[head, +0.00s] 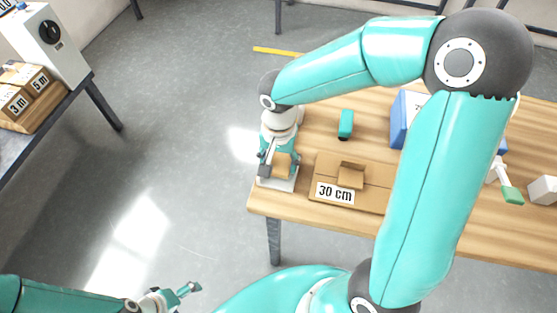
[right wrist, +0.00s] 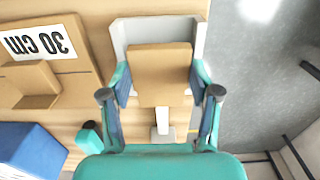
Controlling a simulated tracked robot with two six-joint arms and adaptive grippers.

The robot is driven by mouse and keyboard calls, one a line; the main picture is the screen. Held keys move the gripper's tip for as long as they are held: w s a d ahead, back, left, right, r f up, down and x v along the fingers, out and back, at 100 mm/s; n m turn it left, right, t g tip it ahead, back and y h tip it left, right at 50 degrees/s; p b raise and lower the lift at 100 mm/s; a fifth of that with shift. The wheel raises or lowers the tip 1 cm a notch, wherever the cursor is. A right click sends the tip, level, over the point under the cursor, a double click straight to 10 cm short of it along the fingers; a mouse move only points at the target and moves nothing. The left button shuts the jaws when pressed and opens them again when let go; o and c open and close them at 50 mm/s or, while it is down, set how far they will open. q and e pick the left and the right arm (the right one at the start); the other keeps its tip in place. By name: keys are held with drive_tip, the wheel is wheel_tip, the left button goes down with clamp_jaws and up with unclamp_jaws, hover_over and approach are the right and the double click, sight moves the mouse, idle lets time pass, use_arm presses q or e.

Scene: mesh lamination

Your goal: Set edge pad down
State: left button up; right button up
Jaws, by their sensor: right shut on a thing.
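A brown cardboard-coloured edge pad (head: 281,165) is between the fingers of my right gripper (head: 280,158), at the left front corner of the wooden table. In the right wrist view the fingers (right wrist: 160,82) press on both sides of the pad (right wrist: 160,66). A pale grey holder (head: 277,184) with raised walls is below and around the pad; it shows behind the pad in the right wrist view (right wrist: 128,36). I cannot tell whether the pad touches it. My left gripper (head: 180,292) is over the floor at lower left, its jaw opening unclear.
A cardboard box marked 30 cm (head: 322,170) with a similar brown piece (head: 350,175) is right of the holder. A teal item (head: 346,124), a blue box (head: 398,120), a green-tipped tool (head: 511,195) and a pale block (head: 542,190) are on the table (head: 305,210). Floor lies left.

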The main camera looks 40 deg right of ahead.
drive_tip(key=shift+f, duration=0.1)
drive_tip(key=shift+f+b, duration=0.35)
drive_tip(key=shift+b, duration=0.05)
drive_tip(key=shift+s+f+b, duration=0.2)
drive_tip(key=shift+f+b, duration=0.05)
drive_tip(key=shift+b, duration=0.15)
drive_tip(key=shift+c, duration=0.2)
drive_tip(key=o, duration=1)
drive_tip(key=shift+f, duration=0.15)
drive_tip(key=shift+w, duration=0.15)
drive_tip(key=shift+r, duration=0.2)
